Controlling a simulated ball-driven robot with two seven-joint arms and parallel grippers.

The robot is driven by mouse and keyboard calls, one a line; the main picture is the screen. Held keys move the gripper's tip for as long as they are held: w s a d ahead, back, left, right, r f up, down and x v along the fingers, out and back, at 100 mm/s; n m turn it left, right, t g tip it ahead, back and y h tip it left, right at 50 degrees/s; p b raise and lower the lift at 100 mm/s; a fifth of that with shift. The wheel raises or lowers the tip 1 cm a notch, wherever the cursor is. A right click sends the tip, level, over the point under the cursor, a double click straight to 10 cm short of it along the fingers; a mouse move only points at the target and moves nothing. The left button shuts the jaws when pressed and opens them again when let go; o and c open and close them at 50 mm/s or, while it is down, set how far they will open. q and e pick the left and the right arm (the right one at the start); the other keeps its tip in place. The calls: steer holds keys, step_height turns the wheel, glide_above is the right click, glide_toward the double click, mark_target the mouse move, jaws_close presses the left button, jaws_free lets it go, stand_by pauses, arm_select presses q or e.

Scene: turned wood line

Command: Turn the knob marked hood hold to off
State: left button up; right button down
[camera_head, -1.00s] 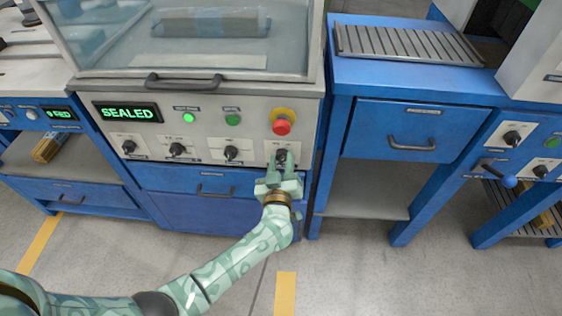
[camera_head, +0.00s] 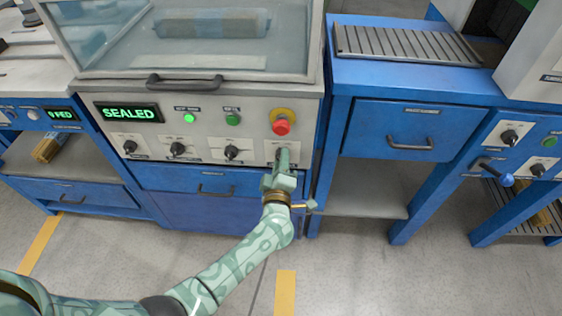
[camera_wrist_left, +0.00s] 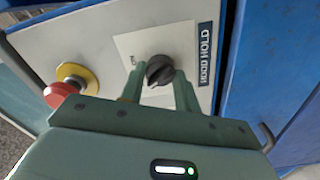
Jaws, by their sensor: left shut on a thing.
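The hood hold knob (camera_wrist_left: 160,72) is a dark round knob on a pale plate, with a "HOOD HOLD" label beside it in the left wrist view. My left gripper (camera_wrist_left: 159,76) is shut on it, one green finger on either side. In the head view the left gripper (camera_head: 283,158) covers the knob at the right end of the panel's knob row. The plate's small position marks are too unclear to read, so I cannot tell the knob's setting. My right gripper is not in view.
A red stop button (camera_head: 281,126) on a yellow collar sits just above the gripper. Three similar knobs, one of them here (camera_head: 231,153), lie to the left. A display (camera_head: 128,111) reads "SEALED". The clear hood's handle (camera_head: 184,83) is above the panel.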

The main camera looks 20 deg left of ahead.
arm_select(q)
steer(key=shift+s+f+n, duration=0.1)
steer(key=shift+n, duration=0.2)
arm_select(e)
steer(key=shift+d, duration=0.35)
arm_select(q)
steer(key=o, duration=1)
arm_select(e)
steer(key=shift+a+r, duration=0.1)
